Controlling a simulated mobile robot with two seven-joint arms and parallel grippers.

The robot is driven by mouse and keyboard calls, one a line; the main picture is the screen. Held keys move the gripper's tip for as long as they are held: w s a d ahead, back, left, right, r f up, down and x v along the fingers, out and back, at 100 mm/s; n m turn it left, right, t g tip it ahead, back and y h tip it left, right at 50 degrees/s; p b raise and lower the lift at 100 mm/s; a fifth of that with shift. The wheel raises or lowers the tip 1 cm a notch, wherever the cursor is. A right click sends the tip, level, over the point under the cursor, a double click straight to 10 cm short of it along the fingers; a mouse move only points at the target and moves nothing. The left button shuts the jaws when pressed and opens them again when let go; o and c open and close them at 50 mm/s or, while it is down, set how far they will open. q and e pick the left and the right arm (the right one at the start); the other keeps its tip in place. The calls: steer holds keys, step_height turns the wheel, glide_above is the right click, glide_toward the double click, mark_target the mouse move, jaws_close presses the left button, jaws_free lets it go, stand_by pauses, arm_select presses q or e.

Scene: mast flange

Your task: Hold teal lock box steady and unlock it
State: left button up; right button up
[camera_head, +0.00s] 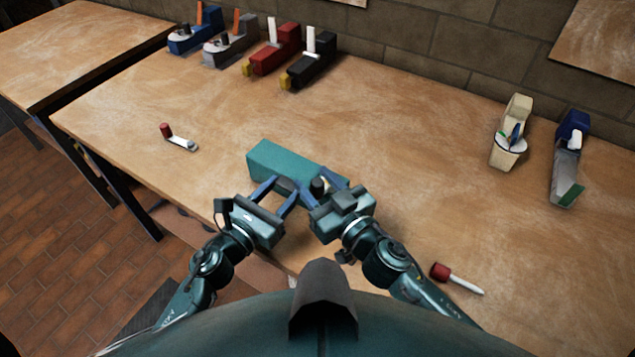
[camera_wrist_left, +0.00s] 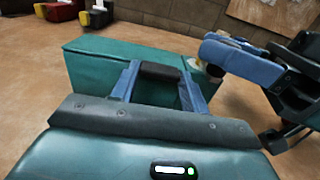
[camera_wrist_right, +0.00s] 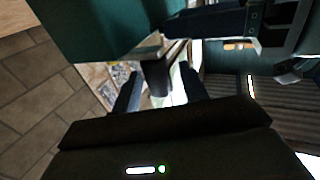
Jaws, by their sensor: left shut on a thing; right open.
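The teal lock box (camera_head: 280,157) stands on the table in front of me; its teal side also shows in the left wrist view (camera_wrist_left: 95,70). My left gripper (camera_head: 279,190) is shut on a dark handle-like part (camera_wrist_left: 160,74) at the near side of the box. My right gripper (camera_head: 322,186) is open at the right end of the box. A dark upright knob (camera_head: 318,187) shows between its fingers, and again in the right wrist view (camera_wrist_right: 156,78). I cannot tell whether the fingers touch it. The lock itself is not clearly visible.
A red-handled white tool (camera_head: 458,278) lies at the right front, and a red and white piece (camera_head: 178,138) at left. Blue, grey, red and black devices (camera_head: 275,50) line the back. Cream (camera_head: 511,135) and blue-grey (camera_head: 567,165) devices stand at right.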

steer(key=shift+c, duration=0.5)
jaws_close()
steer(key=shift+d+n+g+y, duration=0.1)
steer(key=shift+n+g+y, duration=0.2)
steer(key=shift+n, duration=0.1)
steer(key=d+n+g+y, duration=0.1)
steer(key=n+g+y, duration=0.1)
steer(key=g, duration=0.1)
steer(key=d+n+g+y, duration=0.1)
steer(key=n+g+y, duration=0.1)
steer(key=g, duration=0.1)
steer(key=d+n+g+y, duration=0.1)
steer(key=n+g+y, duration=0.1)
steer(key=n+g, duration=0.1)
steer(key=shift+s, duration=0.2)
steer(key=shift+w+d+f+n+g+h, duration=0.15)
steer(key=shift+d+n+g, duration=0.3)
steer(key=shift+n+g, duration=1.35)
steer(key=shift+w+d+r+n+g+h, duration=0.1)
steer(key=shift+w+d+n+g, duration=0.25)
steer(key=shift+n+g, duration=1.45)
steer(key=shift+w+d+f+n+g+h, duration=0.15)
steer(key=shift+d+n+g, duration=0.4)
steer(key=shift+g, duration=2.35)
steer(key=shift+r+n+g, duration=0.1)
steer(key=shift+n+g, duration=0.15)
steer(key=shift+g, duration=0.05)
